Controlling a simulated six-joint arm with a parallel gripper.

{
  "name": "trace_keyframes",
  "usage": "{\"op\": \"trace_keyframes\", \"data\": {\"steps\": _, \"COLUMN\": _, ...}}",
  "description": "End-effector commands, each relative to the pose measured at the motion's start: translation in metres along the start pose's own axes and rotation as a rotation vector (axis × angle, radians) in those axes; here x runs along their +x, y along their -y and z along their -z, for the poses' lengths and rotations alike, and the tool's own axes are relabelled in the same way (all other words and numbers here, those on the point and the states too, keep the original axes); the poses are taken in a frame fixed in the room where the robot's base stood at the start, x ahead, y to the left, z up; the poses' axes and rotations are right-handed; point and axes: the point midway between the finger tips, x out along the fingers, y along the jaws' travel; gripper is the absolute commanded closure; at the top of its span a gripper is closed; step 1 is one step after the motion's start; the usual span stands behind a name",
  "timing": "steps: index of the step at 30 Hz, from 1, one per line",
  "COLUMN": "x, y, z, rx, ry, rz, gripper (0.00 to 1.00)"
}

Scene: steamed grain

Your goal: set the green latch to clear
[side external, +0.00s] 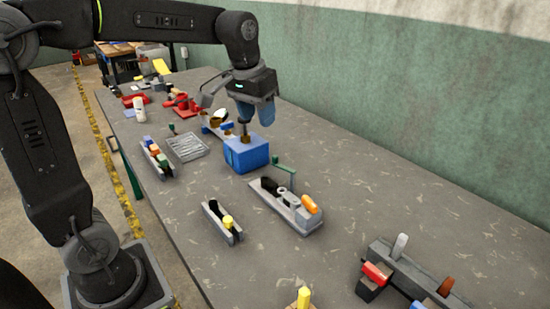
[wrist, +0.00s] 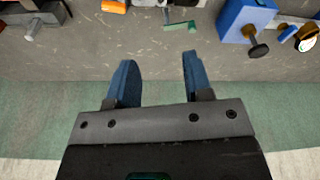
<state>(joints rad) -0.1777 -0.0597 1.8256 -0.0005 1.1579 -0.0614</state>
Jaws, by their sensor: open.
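The green latch (side external: 284,166) is a thin green bar with a bend, standing at the back of a grey fixture (side external: 304,219) in the side view. In the wrist view the latch (wrist: 180,25) lies beyond my fingertips, slightly right of the gap between them. No marking shows which setting is clear. My gripper (side external: 256,118), with blue fingers, is above the table, up and left of the latch in the side view. In the wrist view my gripper (wrist: 158,60) is open, with nothing between its fingers and apart from the latch.
A blue box (side external: 243,156) with a dark knob stands close left of the latch. An orange piece (side external: 310,203) sits on the same fixture. A small rack (side external: 222,228) with a yellow peg is nearby. Table between the latch and the green wall is clear.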

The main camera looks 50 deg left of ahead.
Motion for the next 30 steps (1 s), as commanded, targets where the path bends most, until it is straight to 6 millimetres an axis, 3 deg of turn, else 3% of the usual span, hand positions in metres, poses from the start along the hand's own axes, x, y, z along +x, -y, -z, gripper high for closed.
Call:
{"op": "trace_keyframes", "data": {"steps": 1, "x": 0.011, "y": 0.008, "z": 0.021, "rx": -0.029, "ry": 0.036, "rz": 0.007, "gripper": 0.53}}
{"op": "trace_keyframes", "data": {"steps": 6, "x": 0.044, "y": 0.033, "z": 0.076, "rx": -0.111, "ry": 0.128, "rz": 0.023, "gripper": 0.53}}
{"op": "trace_keyframes", "data": {"steps": 12, "x": 0.078, "y": 0.056, "z": 0.111, "rx": -0.175, "ry": 0.198, "rz": 0.033, "gripper": 0.53}}
{"op": "trace_keyframes", "data": {"steps": 22, "x": 0.106, "y": 0.064, "z": 0.115, "rx": -0.192, "ry": 0.22, "rz": 0.035, "gripper": 0.53}}
{"op": "trace_keyframes", "data": {"steps": 30, "x": 0.159, "y": 0.064, "z": 0.103, "rx": -0.191, "ry": 0.221, "rz": 0.035, "gripper": 0.53}}
